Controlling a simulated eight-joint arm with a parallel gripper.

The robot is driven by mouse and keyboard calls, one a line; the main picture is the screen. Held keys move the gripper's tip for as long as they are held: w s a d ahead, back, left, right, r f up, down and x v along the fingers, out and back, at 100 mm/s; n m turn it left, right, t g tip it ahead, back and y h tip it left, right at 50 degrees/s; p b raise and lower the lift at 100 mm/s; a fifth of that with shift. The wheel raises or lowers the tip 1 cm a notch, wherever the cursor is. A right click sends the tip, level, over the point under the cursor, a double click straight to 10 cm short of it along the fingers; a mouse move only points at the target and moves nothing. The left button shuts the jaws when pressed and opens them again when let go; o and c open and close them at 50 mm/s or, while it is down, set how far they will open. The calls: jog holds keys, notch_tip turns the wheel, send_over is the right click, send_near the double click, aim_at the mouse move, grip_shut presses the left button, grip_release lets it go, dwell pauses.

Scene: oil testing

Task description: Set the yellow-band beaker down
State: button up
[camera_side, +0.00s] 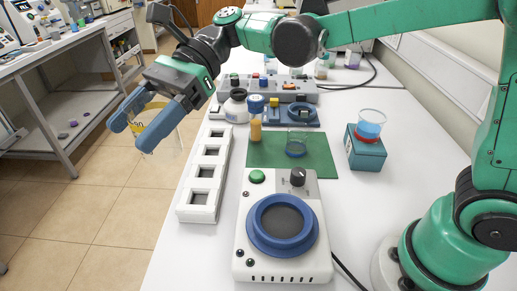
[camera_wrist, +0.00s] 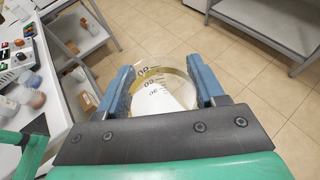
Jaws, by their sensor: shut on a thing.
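The yellow-band beaker (camera_side: 171,134) is clear glass and hard to make out in the side view. My gripper (camera_side: 130,131) is shut on it, with a blue finger on either side. In the wrist view the beaker (camera_wrist: 165,98) shows a yellow band and dark printed marks between the two fingers of my gripper (camera_wrist: 160,70). The gripper holds it in the air, left of the bench edge in the side view, with floor tiles behind it. Its base is hard to see.
A white rack (camera_side: 187,205) with square openings lines the bench's left edge. A device with a blue ring (camera_side: 254,238) stands in front. The green mat (camera_side: 318,162) bears a clear beaker (camera_side: 297,143) and a blue-capped bottle (camera_side: 256,130). A teal block (camera_side: 366,158) carries a red-band beaker (camera_side: 371,122).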

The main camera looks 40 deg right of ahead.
jog(key=s+a+n+g+h, duration=0.1)
jog(key=s+a+n+g, duration=0.2)
jog(key=s+a, duration=0.35)
jog(key=shift+s+d+f, duration=0.25)
jog(key=shift+f, duration=3.15)
jog(key=shift+s+d+f, duration=0.25)
jog(key=shift+s+f, duration=0.05)
jog(key=shift+f, duration=3.05)
jog(key=shift+s+d+f, duration=0.25)
jog(key=shift+f, duration=3.15)
jog(key=o, duration=1.3)
jog(key=shift+f, duration=0.1)
jog(key=shift+c, duration=0.2)
